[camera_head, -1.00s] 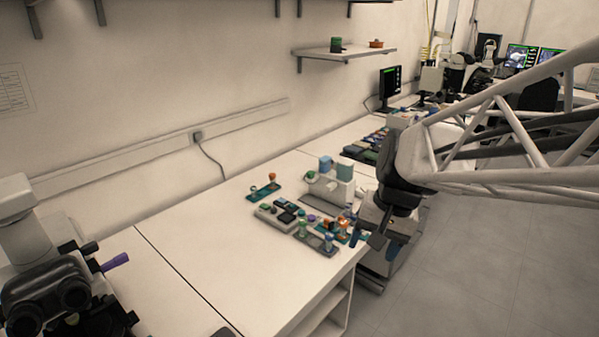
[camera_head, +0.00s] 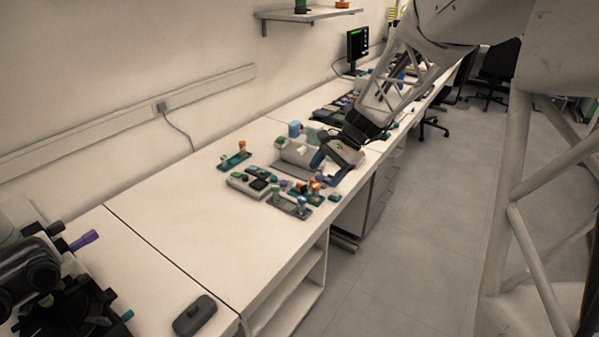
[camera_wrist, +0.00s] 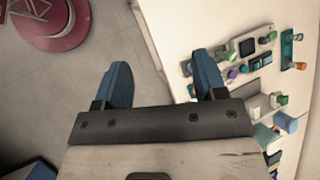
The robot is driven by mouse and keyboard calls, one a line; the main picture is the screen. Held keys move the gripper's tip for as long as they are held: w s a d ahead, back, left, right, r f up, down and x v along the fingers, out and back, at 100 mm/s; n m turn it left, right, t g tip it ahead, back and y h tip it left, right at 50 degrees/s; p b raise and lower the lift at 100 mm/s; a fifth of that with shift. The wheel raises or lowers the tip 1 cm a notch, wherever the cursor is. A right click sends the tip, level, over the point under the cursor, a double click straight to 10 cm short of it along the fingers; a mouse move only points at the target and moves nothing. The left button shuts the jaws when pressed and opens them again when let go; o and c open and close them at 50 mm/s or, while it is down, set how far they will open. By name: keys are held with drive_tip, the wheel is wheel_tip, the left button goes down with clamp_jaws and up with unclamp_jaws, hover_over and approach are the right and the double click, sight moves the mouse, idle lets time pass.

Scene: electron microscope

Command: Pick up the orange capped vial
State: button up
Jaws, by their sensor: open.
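An orange-capped vial (camera_head: 242,147) stands upright in a small teal rack (camera_head: 233,161) on the bench, apart from the main cluster. Another orange-topped item (camera_head: 315,188) is among small vials near the bench's front edge, just below my gripper. My gripper (camera_head: 325,173) is over the bench near that cluster, its blue fingers spread and nothing between them. In the wrist view my gripper (camera_wrist: 162,68) is open across the bench edge, one finger over the floor. Which vial is meant, I cannot tell.
A grey block with dark tops (camera_head: 250,184) and a grey rack of vials (camera_head: 290,206) sit close by. A white device (camera_head: 297,151) stands behind. A shelf (camera_head: 310,14) hangs above.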

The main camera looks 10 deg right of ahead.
drive_tip(key=w+d+f+m+y, duration=0.2)
drive_tip(key=w+f, duration=0.3)
drive_tip(key=w, duration=0.1)
drive_tip(key=w+d+f+m+y, duration=0.1)
drive_tip(key=w+d+f+m, duration=0.2)
drive_tip(key=w+f, duration=0.3)
drive_tip(key=m+t+y, duration=0.3)
drive_tip(key=m, duration=0.2)
approach(315, 189)
drive_tip(key=shift+w+a+f, duration=0.3)
drive_tip(key=shift+w+f, duration=0.15)
drive_tip(key=shift+f, duration=0.15)
drive_tip(key=shift+w+a+f, duration=0.35)
drive_tip(key=shift+w+f, duration=0.1)
drive_tip(key=shift+f, duration=0.15)
drive_tip(key=shift+a, duration=0.1)
drive_tip(key=shift+x, duration=1.2)
drive_tip(key=shift+a, duration=0.1)
drive_tip(key=shift+x, duration=2.55)
drive_tip(key=shift+w+r, duration=0.1)
drive_tip(key=shift+r, duration=0.05)
drive_tip(key=shift+c, duration=0.3)
